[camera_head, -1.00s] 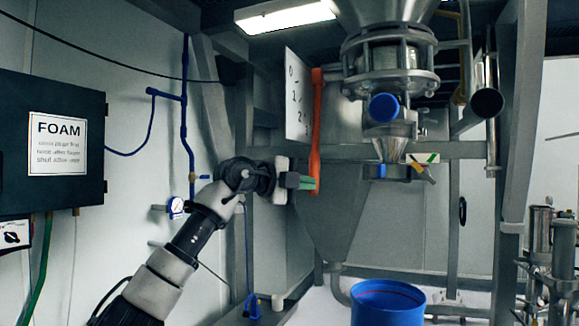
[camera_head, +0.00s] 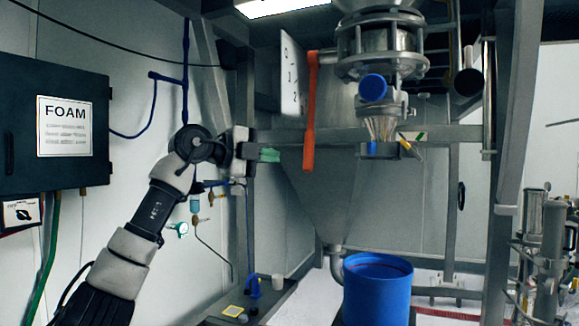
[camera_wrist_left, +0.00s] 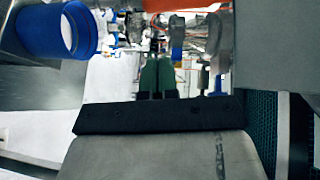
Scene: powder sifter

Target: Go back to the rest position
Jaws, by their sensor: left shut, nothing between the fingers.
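My left gripper (camera_head: 270,155) has green fingertips and points right in the head view. It is shut and empty. It sits left of the orange lever (camera_head: 310,112), with a gap between them. The lever hangs down beside a white plate with numbers (camera_head: 292,75). In the left wrist view the green fingers (camera_wrist_left: 156,77) lie side by side in the middle. My right gripper is in neither view.
The metal sifter (camera_head: 380,50) with a blue cap (camera_head: 372,88) hangs above a blue drum (camera_head: 377,290). A black FOAM box (camera_head: 55,125) is on the left wall. Steel frame posts (camera_head: 515,130) stand right. A gauge (camera_head: 181,229) sits below my left arm.

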